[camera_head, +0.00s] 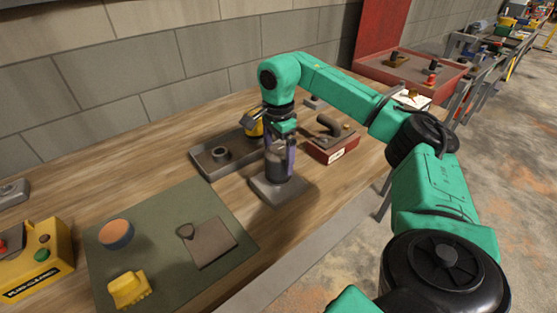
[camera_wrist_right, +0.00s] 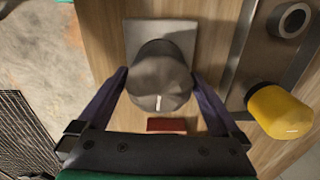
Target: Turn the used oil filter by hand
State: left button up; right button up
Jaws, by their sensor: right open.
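The used oil filter (camera_head: 277,167) is a dark upright cylinder on a square grey base plate (camera_head: 266,196) on the bench. In the right wrist view its rounded dark grey top (camera_wrist_right: 160,72) carries a short white mark, and the base plate (camera_wrist_right: 150,30) shows behind it. My right gripper (camera_head: 279,160) points down over the filter. Its two purple fingers stand open on either side of it, with small gaps seen from above. The filter's far side is hidden. My left gripper is not in view.
A grey tray (camera_head: 205,170) holding a ring lies just left of the filter, near a yellow-capped object (camera_wrist_right: 280,110). A red box (camera_head: 335,150) with a dark handle stands close right. A green mat (camera_head: 165,240) with several items lies front left.

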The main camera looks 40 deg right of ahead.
jog(key=shift+s+f, duration=0.1)
jog(key=shift+f, duration=0.65)
jog(key=c, duration=1.5)
jog(key=n, duration=0.1)
jog(key=n+p, duration=0.1)
jog(key=shift+r+n, duration=0.25)
jog(key=shift+n, duration=0.05)
jog(key=n+p, duration=0.1)
jog(key=n, duration=0.3)
jog(key=shift+n+p, duration=0.3)
jog(key=shift+n, duration=0.1)
jog(key=n, duration=0.4)
jog(key=shift+p, duration=0.4)
jog(key=n, duration=0.4)
jog(key=shift+n+p, duration=0.3)
jog(key=shift+f+n, duration=0.15)
jog(key=shift+n, duration=0.45)
